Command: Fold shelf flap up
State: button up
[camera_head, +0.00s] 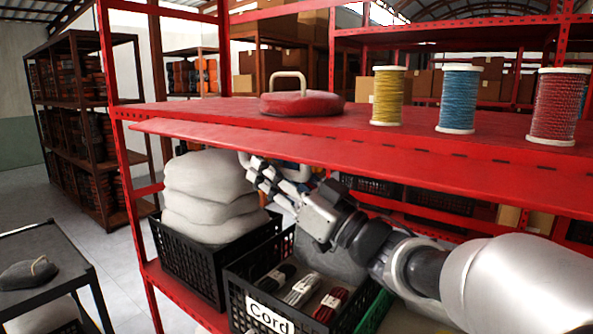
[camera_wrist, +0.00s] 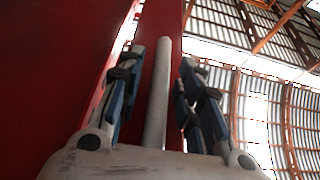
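The red shelf flap (camera_head: 350,160) runs along the front of the red shelf (camera_head: 230,108). It slopes outward just below the shelf's front edge. My gripper (camera_head: 264,174) is under the flap near its left part, and the flap partly hides the fingers. In the wrist view, the two fingers of my gripper (camera_wrist: 163,66) stand apart. A pale rod (camera_wrist: 156,100) shows between them; I cannot tell whether they touch it. A broad red surface (camera_wrist: 60,70) fills the left of that view, and a red strip passes behind the fingers.
A red drum-like weight (camera_head: 302,103) and yellow, blue and red spools (camera_head: 388,97) stand on the shelf. Below are a black crate of pale sacks (camera_head: 205,190) and a crate labelled Cord (camera_head: 270,318), close under my arm. A dark table (camera_head: 40,240) stands at left.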

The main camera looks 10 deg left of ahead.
grip_shut()
dwell(0.3)
jog(key=shift+a, duration=0.1)
